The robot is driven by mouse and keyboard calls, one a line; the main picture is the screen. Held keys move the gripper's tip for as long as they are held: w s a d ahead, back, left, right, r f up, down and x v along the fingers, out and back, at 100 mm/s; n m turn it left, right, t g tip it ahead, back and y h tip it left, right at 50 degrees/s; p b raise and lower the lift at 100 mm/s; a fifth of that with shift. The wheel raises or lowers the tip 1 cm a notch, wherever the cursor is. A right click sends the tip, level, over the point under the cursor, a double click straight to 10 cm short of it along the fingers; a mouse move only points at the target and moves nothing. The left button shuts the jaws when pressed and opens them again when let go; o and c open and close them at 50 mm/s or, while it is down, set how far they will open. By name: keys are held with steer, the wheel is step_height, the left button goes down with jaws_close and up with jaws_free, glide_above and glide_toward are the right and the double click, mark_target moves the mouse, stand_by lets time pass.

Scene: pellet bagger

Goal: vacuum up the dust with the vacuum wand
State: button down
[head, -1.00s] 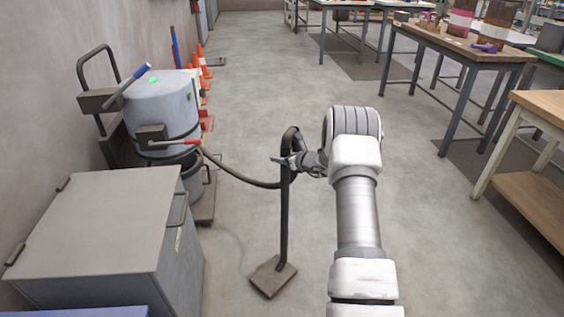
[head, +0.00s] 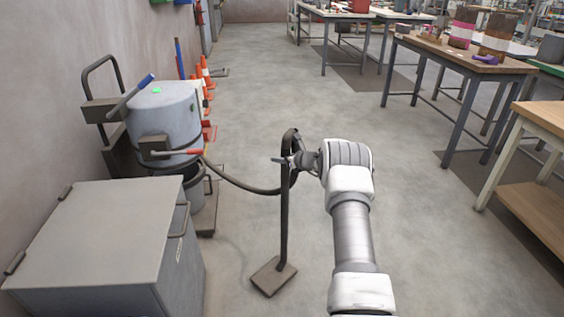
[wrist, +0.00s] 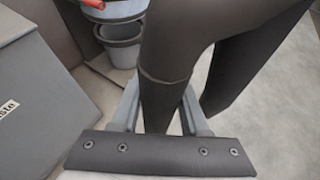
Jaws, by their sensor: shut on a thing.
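The vacuum wand (head: 285,220) is a dark upright tube with a bent top and a flat brownish floor head (head: 273,277) resting on or just above the floor. My gripper (head: 292,161) is shut around the tube just below its bend. In the wrist view the dark wand (wrist: 165,50) passes between the grey fingers of my gripper (wrist: 160,112). A dark hose (head: 240,185) runs from the wand to the grey drum vacuum (head: 162,118) at the left. A faint darker patch (head: 232,243) lies left of the floor head; I cannot tell whether it is dust.
A grey lidded bin (head: 100,235) stands at front left, close to the wand. Orange cones (head: 205,75) line the left wall. A workbench (head: 465,62) and a wooden table (head: 545,110) stand at right. The middle floor is clear.

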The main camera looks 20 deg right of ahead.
steer(key=shift+w+d+r+b, duration=0.1)
steer(key=shift+w+d+b, duration=0.15)
steer(key=shift+w, duration=0.45)
steer(key=shift+w+d+b, duration=0.15)
steer(key=shift+w+b, duration=0.15)
steer(key=shift+w, duration=0.35)
steer(key=shift+w+d+r+b, duration=0.1)
steer(key=shift+w+d+b, duration=0.15)
steer(key=shift+w, duration=0.45)
